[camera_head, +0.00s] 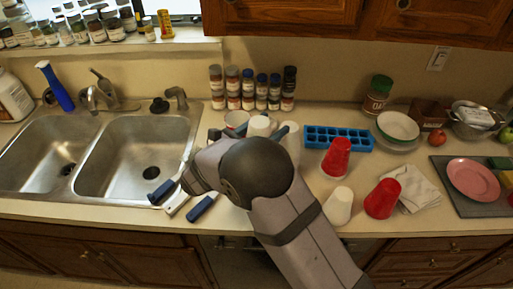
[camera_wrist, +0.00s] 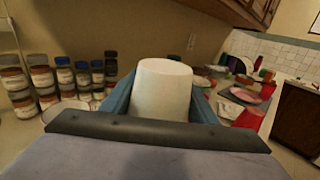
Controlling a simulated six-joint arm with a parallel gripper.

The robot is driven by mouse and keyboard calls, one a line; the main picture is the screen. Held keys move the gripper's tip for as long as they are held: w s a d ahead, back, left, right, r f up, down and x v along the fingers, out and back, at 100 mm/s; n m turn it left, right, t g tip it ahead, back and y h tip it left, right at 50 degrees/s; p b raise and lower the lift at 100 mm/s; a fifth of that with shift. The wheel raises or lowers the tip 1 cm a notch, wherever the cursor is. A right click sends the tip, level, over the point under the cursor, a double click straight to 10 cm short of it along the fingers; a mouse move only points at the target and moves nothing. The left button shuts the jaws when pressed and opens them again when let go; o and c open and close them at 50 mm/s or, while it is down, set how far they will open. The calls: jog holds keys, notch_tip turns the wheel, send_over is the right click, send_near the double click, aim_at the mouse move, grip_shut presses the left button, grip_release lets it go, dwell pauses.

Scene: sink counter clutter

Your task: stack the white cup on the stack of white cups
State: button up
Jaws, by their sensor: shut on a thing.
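My gripper (camera_head: 250,133) is over the counter, right of the sink, with its blue fingers on either side of a white cup (camera_head: 260,125). In the wrist view my gripper (camera_wrist: 163,100) is shut on this white cup (camera_wrist: 162,88), which is upside down and fills the space between the fingers. A second white shape (camera_head: 293,142), probably a cup or stack of cups, shows just right of the gripper, partly hidden by my arm. Another white cup (camera_head: 338,206) lies or stands tilted near the counter's front edge. I cannot tell which white cups form the stack.
Red cups (camera_head: 337,158) (camera_head: 382,199), a blue ice tray (camera_head: 338,138), and a cloth (camera_head: 411,188) are to the right. Spice jars (camera_head: 247,89) line the wall behind. Blue-handled utensils (camera_head: 202,207) lie by the sink (camera_head: 137,155). A bowl (camera_head: 236,119) is behind the gripper.

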jog(key=shift+m+g+h, duration=0.5)
jog(key=shift+g+h, duration=0.1)
jog(key=w+d+r, duration=0.1)
jog(key=r, duration=0.1)
jog(key=w+d+r+p, duration=0.1)
jog(key=w+d, duration=0.1)
jog(key=w+d+r, duration=0.1)
jog(key=r, duration=0.1)
jog(key=shift+w+d+r, duration=0.25)
jog(key=shift+d+r, duration=0.05)
jog(key=shift+r, duration=0.05)
jog(key=shift+t, duration=0.3)
jog(key=x, duration=0.1)
jog(key=p+x, duration=0.1)
jog(key=x, duration=0.3)
jog(key=shift+s+d+p, duration=0.35)
jog(key=shift+s+d, duration=0.05)
jog(key=shift+f, duration=0.25)
jog(key=shift+f+b, duration=3.05)
jog(key=shift+f, duration=0.8)
jog(key=shift+f+b, duration=0.7)
jog(key=shift+f, duration=0.25)
